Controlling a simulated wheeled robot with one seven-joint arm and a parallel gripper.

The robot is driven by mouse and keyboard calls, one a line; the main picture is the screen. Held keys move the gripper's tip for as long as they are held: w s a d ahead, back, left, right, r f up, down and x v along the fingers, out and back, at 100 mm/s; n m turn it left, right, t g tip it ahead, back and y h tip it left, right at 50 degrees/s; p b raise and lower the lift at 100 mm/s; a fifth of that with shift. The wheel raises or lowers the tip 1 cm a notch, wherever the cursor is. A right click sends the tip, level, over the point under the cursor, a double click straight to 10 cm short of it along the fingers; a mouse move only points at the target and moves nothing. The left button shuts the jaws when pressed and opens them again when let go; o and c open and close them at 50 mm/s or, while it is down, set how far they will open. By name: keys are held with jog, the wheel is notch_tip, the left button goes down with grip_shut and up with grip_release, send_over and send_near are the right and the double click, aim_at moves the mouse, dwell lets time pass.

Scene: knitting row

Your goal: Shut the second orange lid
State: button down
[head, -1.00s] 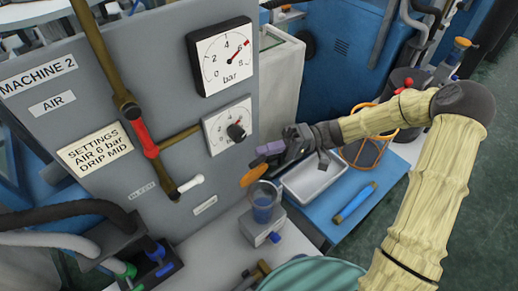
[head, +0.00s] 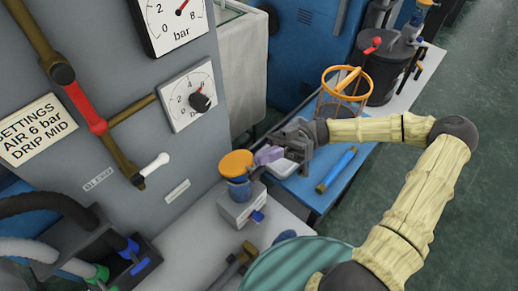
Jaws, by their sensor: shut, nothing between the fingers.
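An orange lid (head: 236,164) lies nearly flat over a cup of blue liquid (head: 238,190), which stands on a small grey block (head: 240,208) with a blue tap. The lid covers the cup's mouth; I cannot tell whether it is fully seated. My gripper (head: 266,156), with purplish fingers, is shut and empty just right of the lid, at about its height. I cannot tell whether the fingertips touch it. This is the one orange lid I see clearly; which number it is, I cannot tell.
The grey machine panel (head: 120,130) with gauges and a red-handled valve (head: 88,108) rises at left.

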jog(key=shift+s+d+f+n+g+h+b, duration=0.2)
jog(key=shift+f+n+g+h+b, duration=0.15)
jog(key=shift+f+n+b, duration=0.6)
jog(key=shift+s+d+f+n+g+h+b, duration=0.3)
jog(key=shift+f+n, duration=0.4)
jog(key=shift+n, duration=0.55)
jog(key=shift+d+f+n+g+h+b, duration=0.1)
jog(key=shift+f+n+g+h+b, duration=0.3)
jog(key=shift+f+n+b, duration=0.55)
jog(key=shift+r+p, duration=0.1)
jog(key=shift+p, duration=0.2)
jog(key=b+v, duration=0.1)
jog(key=v, duration=1.1)
jog(key=shift+a, duration=0.15)
